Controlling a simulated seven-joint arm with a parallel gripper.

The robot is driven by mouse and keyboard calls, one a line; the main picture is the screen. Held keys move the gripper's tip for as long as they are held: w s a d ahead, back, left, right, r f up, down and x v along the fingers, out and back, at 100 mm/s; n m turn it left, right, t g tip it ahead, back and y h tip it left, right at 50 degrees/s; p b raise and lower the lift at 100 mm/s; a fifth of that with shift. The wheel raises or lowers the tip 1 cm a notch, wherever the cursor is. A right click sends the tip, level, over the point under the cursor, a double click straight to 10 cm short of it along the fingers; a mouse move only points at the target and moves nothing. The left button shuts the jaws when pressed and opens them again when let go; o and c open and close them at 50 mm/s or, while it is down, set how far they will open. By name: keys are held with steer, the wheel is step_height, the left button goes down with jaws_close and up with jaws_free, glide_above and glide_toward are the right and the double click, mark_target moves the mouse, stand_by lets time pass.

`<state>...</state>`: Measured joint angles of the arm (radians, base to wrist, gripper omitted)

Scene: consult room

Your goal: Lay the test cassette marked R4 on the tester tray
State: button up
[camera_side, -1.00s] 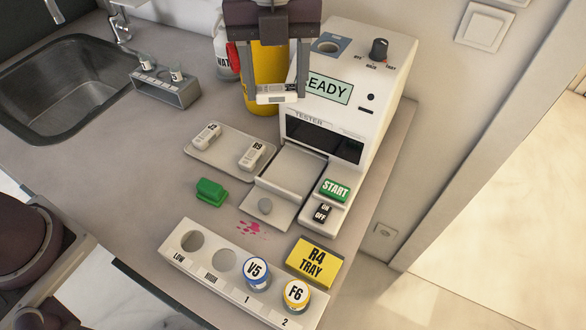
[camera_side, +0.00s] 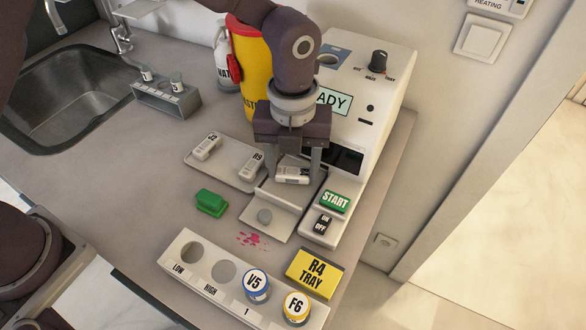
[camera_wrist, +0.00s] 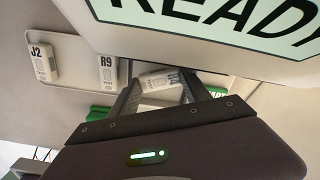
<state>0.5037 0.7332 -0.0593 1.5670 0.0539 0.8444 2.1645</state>
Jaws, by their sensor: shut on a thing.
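My gripper (camera_side: 293,172) is shut on a small white cassette (camera_side: 292,177), held level over the pulled-out tester tray (camera_side: 282,193), in front of the tester's dark slot. In the wrist view the cassette (camera_wrist: 157,80) lies between the fingers (camera_wrist: 160,84); its mark is turned and partly legible, seeming to read R4. I cannot tell whether it touches the tray floor. Two other white cassettes, J2 (camera_side: 207,146) and R9 (camera_side: 252,164), lie on a grey holding tray (camera_side: 226,166) to the left; they also show in the wrist view.
The white tester (camera_side: 385,95) stands behind, with a START button (camera_side: 335,201) right of the tray. A green object (camera_side: 211,203), a pink spill (camera_side: 252,238), a yellow R4 TRAY sign (camera_side: 315,272) and a vial rack (camera_side: 212,290) lie nearer. A yellow bin (camera_side: 250,85) stands behind.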

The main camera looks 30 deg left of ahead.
mark_target(293, 171)
steer(key=shift+f, duration=0.65)
steer(key=shift+f, duration=0.1)
steer(key=o, duration=1.2)
steer(key=shift+c, duration=0.2)
step_height(293, 171, up, 12)
steer(key=shift+r, duration=0.2)
